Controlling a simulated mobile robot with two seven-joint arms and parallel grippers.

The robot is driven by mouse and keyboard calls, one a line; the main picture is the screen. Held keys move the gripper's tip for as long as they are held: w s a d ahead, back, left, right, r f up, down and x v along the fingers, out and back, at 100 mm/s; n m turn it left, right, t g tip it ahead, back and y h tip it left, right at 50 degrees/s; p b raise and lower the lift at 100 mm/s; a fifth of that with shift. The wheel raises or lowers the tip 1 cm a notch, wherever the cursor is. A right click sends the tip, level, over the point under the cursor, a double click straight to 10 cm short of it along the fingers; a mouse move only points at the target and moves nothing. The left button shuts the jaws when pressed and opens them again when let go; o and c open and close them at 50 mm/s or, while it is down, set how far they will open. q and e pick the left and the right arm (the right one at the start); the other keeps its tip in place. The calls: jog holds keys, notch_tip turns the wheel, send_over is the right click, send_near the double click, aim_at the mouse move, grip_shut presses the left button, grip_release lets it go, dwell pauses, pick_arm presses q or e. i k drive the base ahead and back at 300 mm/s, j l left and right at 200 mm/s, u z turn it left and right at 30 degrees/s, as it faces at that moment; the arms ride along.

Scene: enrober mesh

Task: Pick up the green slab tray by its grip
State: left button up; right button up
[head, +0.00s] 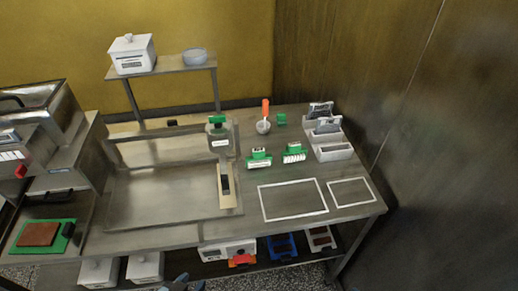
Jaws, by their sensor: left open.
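The green slab tray (60,244) lies flat at the lower left, on the metal surface in front of the machine. A brown slab (38,234) rests on it. A small dark piece, which looks like its grip (68,229), is at the tray's right side. My left gripper (183,285) shows only in part at the bottom edge, right of the tray and apart from it. It is open, and I see nothing between its fingers. My right gripper is not in view.
A steel machine (48,120) stands behind the tray. A large shallow metal pan (160,195) fills the bench middle. White lidded boxes (145,266) sit on the lower shelf. Green-handled tools (258,158) and two white outlines (292,200) are to the right.

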aim_at(46, 236)
jog(key=u, duration=1.95)
jog(key=i+j, duration=0.1)
jog(key=j, duration=0.25)
jog(key=i+j, duration=0.1)
jog(key=j, duration=0.3)
jog(key=i+j, duration=0.15)
jog(key=j, duration=0.2)
